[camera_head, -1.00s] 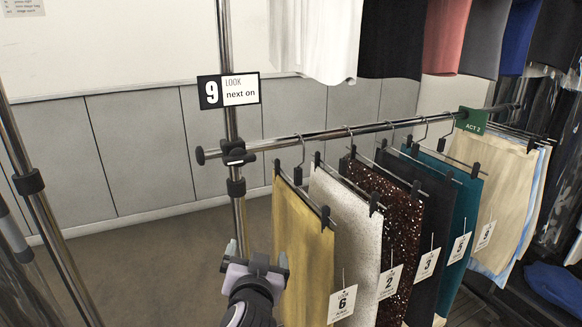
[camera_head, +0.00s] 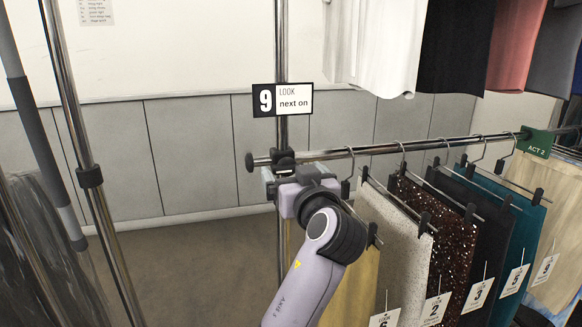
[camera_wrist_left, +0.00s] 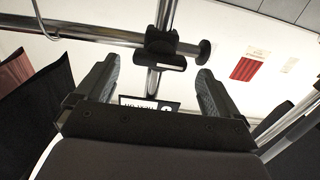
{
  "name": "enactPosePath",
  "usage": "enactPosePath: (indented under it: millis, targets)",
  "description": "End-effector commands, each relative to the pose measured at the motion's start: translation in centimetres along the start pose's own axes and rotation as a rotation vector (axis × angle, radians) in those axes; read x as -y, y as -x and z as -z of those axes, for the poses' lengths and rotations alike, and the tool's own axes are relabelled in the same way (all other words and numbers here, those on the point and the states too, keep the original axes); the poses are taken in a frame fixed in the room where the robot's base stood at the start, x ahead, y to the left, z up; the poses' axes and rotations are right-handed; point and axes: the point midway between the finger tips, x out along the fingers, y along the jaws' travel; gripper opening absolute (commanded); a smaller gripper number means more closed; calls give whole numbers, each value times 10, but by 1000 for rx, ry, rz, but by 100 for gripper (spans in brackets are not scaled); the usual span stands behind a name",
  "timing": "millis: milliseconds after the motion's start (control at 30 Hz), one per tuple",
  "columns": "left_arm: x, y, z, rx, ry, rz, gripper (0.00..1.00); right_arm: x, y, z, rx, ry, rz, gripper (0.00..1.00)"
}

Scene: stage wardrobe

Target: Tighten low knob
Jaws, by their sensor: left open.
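The black clamp (camera_head: 283,158) joins the clothes rail to the chrome upright post (camera_head: 283,60). It also shows in the left wrist view (camera_wrist_left: 160,42), with a dark bar-like part facing the camera. The rail's round black end knob (camera_head: 249,161) sticks out left of the clamp. My left gripper (camera_head: 279,180) is at the post, just below the clamp in the head view, and hides the post there. In the wrist view its two fingers (camera_wrist_left: 157,68) are spread apart, with the clamp beyond and between them, nothing gripped. I cannot make out a separate lower knob. My right gripper is not in view.
The rail (camera_head: 400,147) carries several tagged garments, starting with a gold one (camera_head: 350,285) close beside my left forearm. A "9 LOOK next on" sign (camera_head: 282,100) is on the post above the clamp. Another chrome post (camera_head: 85,160) stands at left. Floor between the posts is clear.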

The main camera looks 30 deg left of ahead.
Motion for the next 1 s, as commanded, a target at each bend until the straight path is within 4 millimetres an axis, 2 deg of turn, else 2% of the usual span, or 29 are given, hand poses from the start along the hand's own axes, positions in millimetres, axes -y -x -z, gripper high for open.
enactPosePath:
  millis: [33,200,500,667,700,1000]
  targets:
    - [0,-8,2,-1,-2,2,96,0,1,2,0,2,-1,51]
    - [0,-22,1,-1,-1,0,96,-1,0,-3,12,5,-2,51]
    - [0,-25,0,1,0,-1,96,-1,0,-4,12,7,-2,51]
    - [0,-25,0,1,0,-1,44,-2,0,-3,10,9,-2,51]
    - [0,-25,0,1,0,-1,40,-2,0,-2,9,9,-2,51]
    - [0,-25,0,1,-29,-1,40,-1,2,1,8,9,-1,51]
